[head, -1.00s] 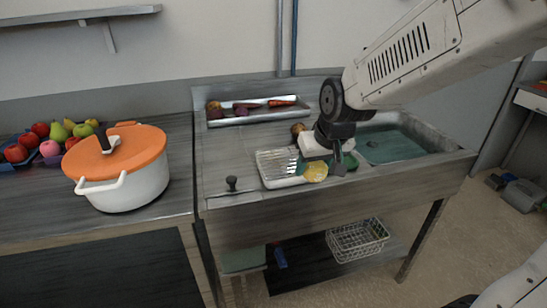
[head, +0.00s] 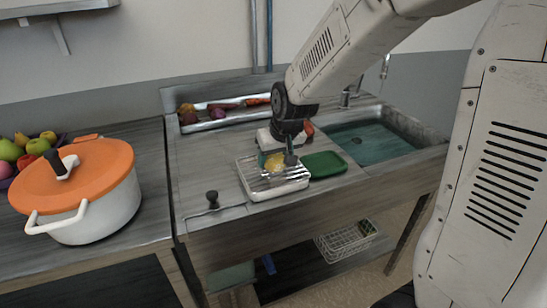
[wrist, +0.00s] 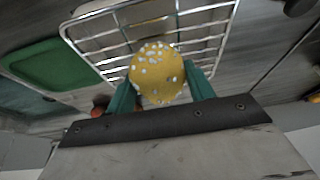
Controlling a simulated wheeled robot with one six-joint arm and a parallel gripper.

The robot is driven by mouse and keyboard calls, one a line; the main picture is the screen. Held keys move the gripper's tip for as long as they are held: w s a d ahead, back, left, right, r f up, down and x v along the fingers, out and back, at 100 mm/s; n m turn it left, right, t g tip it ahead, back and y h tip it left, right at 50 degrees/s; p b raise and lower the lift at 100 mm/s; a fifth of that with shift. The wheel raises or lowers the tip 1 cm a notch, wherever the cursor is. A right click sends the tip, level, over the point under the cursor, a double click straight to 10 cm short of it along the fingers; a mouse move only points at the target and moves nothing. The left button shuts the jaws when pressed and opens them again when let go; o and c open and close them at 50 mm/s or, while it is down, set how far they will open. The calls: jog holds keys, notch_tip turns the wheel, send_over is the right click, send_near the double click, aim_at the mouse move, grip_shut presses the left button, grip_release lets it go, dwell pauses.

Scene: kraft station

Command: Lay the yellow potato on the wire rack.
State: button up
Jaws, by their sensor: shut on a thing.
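The yellow potato (wrist: 157,72), speckled with pale spots, is between the two green fingers of my gripper (wrist: 162,92) in the wrist view. In the head view the potato (head: 274,163) shows beside my gripper (head: 276,160), above the wire rack. The wire rack (head: 292,186) is a pale metal grid on the counter, left of a green board. The rack's bars (wrist: 90,45) also show behind the potato in the wrist view. I cannot tell whether the potato touches the bars.
The green board (head: 324,163) lies right of the rack, before the sink (head: 368,143). A tray (head: 215,124) with vegetables stands at the back. A black knobbed thing (head: 212,198) is left of the rack. An orange-lidded pot (head: 85,190) stands on the left counter.

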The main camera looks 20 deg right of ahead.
jog(key=shift+f, duration=0.25)
jog(key=o, duration=1)
jog(key=shift+o, duration=0.2)
jog(key=a+v, duration=0.1)
jog(key=v, duration=1.1)
jog(key=s+d+g, duration=0.3)
jog(key=s, duration=2.1)
jog(key=shift+s+r+h, duration=0.3)
jog(key=shift+r, duration=0.2)
